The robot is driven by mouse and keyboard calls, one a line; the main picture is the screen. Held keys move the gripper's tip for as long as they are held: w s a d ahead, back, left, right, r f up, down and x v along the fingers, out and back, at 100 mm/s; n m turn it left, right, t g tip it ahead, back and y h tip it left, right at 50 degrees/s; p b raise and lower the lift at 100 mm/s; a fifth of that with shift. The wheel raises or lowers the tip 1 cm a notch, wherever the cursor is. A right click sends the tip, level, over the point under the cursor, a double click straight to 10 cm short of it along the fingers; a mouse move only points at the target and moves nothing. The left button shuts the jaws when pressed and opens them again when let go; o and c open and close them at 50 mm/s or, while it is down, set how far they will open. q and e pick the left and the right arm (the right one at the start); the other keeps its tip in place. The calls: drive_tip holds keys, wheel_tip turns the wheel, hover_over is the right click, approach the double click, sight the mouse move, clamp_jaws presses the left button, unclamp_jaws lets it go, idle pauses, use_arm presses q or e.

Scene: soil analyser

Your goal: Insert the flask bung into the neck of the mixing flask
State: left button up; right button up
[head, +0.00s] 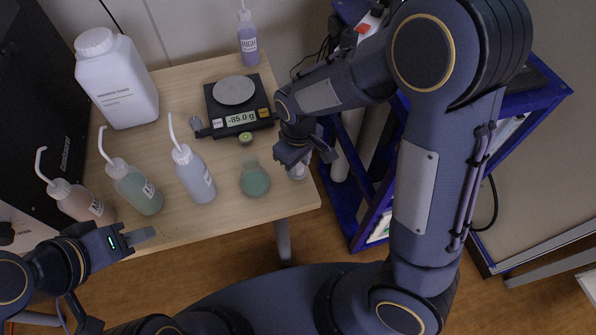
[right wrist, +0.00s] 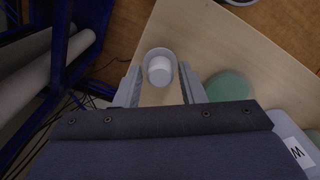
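The mixing flask (head: 254,181), rounded with green liquid, stands near the table's front right; part of it shows in the right wrist view (right wrist: 229,87). My right gripper (head: 303,156) is to its right, low over the table's right edge. In the right wrist view its fingers (right wrist: 160,85) are apart, with a grey cup-like piece with a white core (right wrist: 160,68) between or just beyond them; contact is not clear. A small olive-topped piece (head: 245,138) lies behind the flask. I cannot tell which piece is the bung. My left gripper (head: 143,236) is at the table's front edge, away from the flask.
A scale (head: 236,92) reading -85.0 g stands behind the flask. Several wash bottles (head: 196,177) stand to the left, with a white jug (head: 117,82) behind them. A purple bottle (head: 248,40) is at the back. A blue frame (head: 358,222) stands right of the table (head: 215,223).

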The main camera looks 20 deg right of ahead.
sight(299, 165)
drive_tip(key=shift+c, duration=0.5)
drive_tip(key=c, duration=0.6)
drive_tip(key=shift+r+p, duration=2.2)
drive_tip(key=shift+r, duration=0.4)
drive_tip(key=shift+f, duration=0.1)
